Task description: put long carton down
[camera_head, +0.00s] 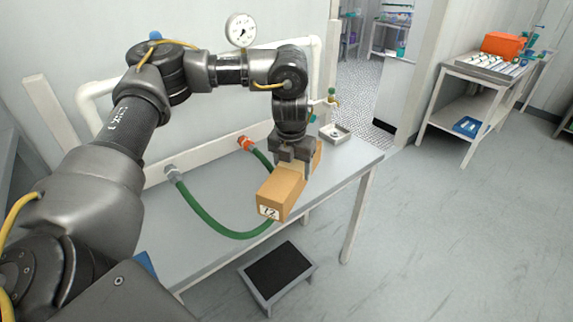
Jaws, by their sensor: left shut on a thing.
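The long carton (283,193) is a brown box with a white label reading 12 on its near end. It is over the right part of the grey table (215,245), its length running away from me. My left gripper (293,165) points down and is shut on the carton near its middle. I cannot tell whether the carton's underside touches the table top. The gripper and wrist hide part of the carton's far half. My right gripper is not in view.
A green hose (213,226) loops over the table beside the carton. A small metal tray (335,134) stands at the table's far right. A dark-topped step stool (279,272) is on the floor in front. A pressure gauge (241,30) is at the back wall.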

